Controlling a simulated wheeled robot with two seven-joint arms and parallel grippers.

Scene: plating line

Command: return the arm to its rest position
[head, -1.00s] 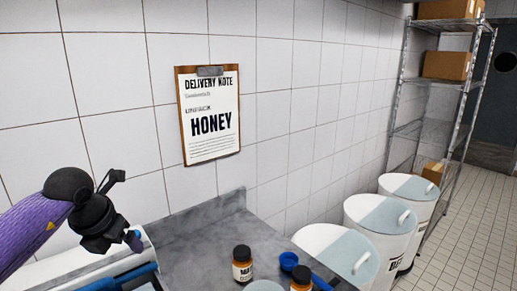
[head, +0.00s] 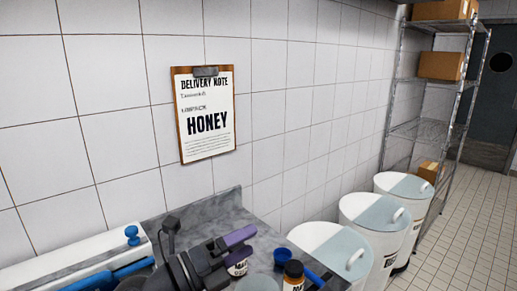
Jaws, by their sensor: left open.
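My left gripper (head: 238,243) is dark with purple on its fingers. It is low in the picture over the grey counter (head: 210,207), pointing right. It is open. Its fingers overlap a small honey-type jar (head: 238,268) in the view and hide that jar's upper part. I cannot tell whether they touch it. My right gripper is not in view.
A second dark-lidded jar (head: 293,276) and a blue cup-like item (head: 282,256) stand to the right. A white unit with a blue knob (head: 132,236) is at left. White bins (head: 330,247) and a metal shelf (head: 418,130) stand further right. A clipboard (head: 206,115) hangs on the wall.

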